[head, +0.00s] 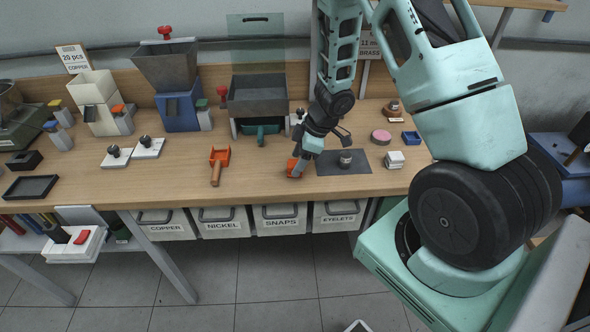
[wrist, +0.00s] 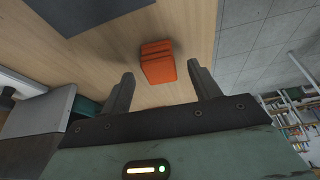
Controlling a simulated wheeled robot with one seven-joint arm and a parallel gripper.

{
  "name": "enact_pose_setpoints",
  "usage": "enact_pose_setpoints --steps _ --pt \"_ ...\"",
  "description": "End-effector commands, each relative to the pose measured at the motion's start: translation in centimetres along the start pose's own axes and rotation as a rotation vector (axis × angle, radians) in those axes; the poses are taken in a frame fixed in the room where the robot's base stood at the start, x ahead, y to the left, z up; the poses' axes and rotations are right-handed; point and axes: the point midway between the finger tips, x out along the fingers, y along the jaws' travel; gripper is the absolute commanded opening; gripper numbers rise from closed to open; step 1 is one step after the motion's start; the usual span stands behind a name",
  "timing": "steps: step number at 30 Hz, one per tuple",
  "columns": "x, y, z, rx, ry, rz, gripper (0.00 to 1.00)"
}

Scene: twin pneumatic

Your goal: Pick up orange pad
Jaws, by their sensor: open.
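The orange pad (wrist: 157,62) is a small block lying on the wooden workbench, with a groove across its top in the wrist view. In the head view the orange pad (head: 294,167) is near the front edge of the bench, left of the dark mat. My gripper (wrist: 160,73) is open, with its two dark fingers apart and nothing held. In the wrist view the pad lies between and just past the fingertips, with a gap on each side. I cannot tell the height of the fingertips above the bench.
The dark mat (head: 357,168) carries a small round metal piece (head: 345,158). An orange scoop (head: 217,163) lies to the left. A pink disc (head: 381,136) and a blue tray (head: 411,138) are to the right. Labelled bins (head: 286,222) hang under the front edge. Hoppers stand behind.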

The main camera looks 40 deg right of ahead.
Motion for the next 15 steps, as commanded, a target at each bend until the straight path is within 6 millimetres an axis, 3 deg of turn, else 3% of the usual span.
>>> enact_pose_setpoints --steps 5,13,15 --pt "2.2 0.0 0.0 -0.001 0.001 -0.001 0.62" --pt "2.5 0.0 -0.1 -0.001 0.001 0.000 0.62" --pt "2.5 0.0 -0.1 -0.001 0.001 0.000 0.45"
